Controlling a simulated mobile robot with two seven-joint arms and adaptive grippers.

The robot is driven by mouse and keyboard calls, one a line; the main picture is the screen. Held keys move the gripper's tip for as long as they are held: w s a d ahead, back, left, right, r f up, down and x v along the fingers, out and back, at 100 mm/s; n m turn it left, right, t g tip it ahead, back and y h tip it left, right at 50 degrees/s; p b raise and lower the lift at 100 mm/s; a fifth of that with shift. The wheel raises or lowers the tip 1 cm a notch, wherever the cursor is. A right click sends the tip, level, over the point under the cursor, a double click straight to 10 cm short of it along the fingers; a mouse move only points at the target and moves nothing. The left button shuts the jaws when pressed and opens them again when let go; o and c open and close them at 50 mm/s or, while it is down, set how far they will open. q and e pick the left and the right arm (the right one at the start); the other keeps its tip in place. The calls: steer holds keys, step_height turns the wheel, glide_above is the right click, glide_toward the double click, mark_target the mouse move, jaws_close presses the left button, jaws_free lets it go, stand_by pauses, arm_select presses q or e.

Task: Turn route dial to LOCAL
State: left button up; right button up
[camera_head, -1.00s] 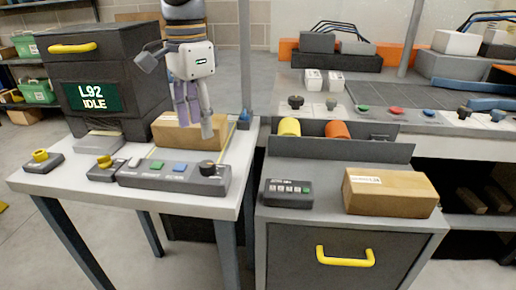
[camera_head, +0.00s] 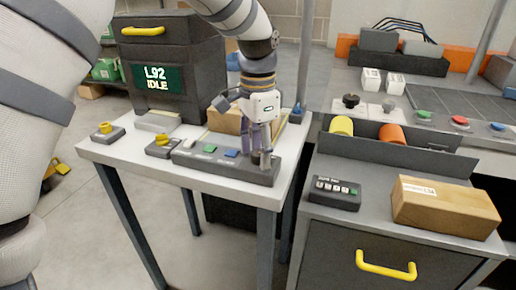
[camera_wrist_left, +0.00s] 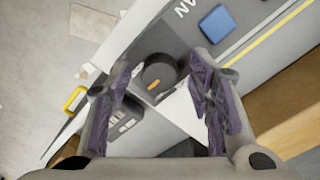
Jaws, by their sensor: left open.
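The route dial (camera_wrist_left: 158,75), a round dark knob with a short orange mark, is in the left wrist view between my open fingers. It sits at the right end of a grey control panel (camera_head: 186,159) on the white table. In the head view, my left gripper (camera_head: 260,148) points down over that end, and its fingers partly hide the dial. In the left wrist view, the two purple-padded fingers of my left gripper (camera_wrist_left: 162,72) stand apart on either side of the dial; contact is not clear. The LOCAL label is not readable. My right gripper is not in view.
Green and blue buttons (camera_head: 231,153) are on the same panel. A cardboard box (camera_head: 232,120) is behind the gripper. A keypad (camera_head: 333,190) and carton (camera_head: 445,205) are right.

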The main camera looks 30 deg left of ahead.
arm_select(q)
jaws_close()
